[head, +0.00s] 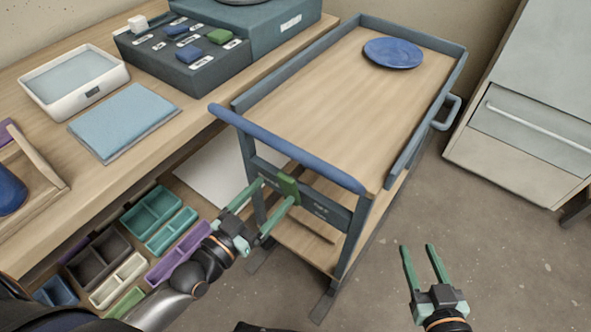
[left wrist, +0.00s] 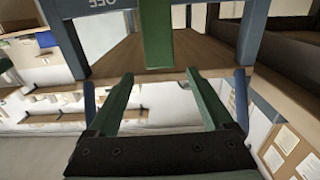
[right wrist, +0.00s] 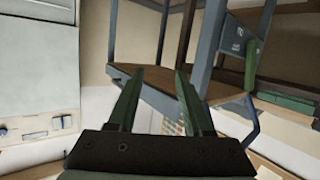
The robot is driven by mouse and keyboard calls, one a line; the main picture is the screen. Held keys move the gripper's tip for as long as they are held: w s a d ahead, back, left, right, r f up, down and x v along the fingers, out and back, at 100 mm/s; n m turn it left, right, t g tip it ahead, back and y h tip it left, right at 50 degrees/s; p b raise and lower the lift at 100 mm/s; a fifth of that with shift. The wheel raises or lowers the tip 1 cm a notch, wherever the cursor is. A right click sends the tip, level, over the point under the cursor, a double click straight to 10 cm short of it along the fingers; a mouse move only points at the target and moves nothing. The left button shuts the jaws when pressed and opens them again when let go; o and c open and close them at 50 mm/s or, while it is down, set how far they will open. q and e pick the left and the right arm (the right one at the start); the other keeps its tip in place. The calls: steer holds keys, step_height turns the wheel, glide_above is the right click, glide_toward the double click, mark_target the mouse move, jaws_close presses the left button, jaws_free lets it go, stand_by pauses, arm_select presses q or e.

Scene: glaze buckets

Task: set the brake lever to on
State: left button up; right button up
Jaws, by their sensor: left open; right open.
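The brake lever (head: 288,186) is a green bar on a dark plate (head: 326,207) across the near end of the cart (head: 300,105). The plate has small labels on either side of the lever; in the left wrist view one seems to read OFF, upside down. I cannot tell which setting the lever is at. My left gripper (head: 280,191) is open, its fingertips close to the lever, one on either side. In the left wrist view the lever (left wrist: 157,36) is ahead, between the fingers; contact is unclear. My right gripper (head: 417,247) is open and empty, right of the cart.
The cart's blue handle (head: 285,147) runs above the plate, and a blue plate (head: 393,53) lies on its top. A workbench (head: 190,105) is at left, with coloured bins (head: 122,253) beneath. A grey cabinet (head: 530,110) stands at right. Floor near my right gripper is clear.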

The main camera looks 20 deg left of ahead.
mark_target(288, 177)
arm_select(q)
steer(key=b+x, duration=0.1)
steer(key=x, duration=0.7)
steer(key=shift+w+d+f, duration=0.1)
steer(key=shift+w+f, duration=0.05)
steer(key=shift+w, duration=0.2)
steer(key=shift+w+d, duration=0.15)
steer(key=shift+w, duration=0.2)
arm_select(e)
step_height(288, 177, up, 8)
steer(key=w+n+t+y, duration=0.1)
steer(key=t, duration=0.2)
steer(key=shift+w+a+r+t, duration=0.15)
steer(key=shift+w+r+t, duration=0.1)
steer(key=shift+t, duration=0.05)
arm_select(q)
jaws_close()
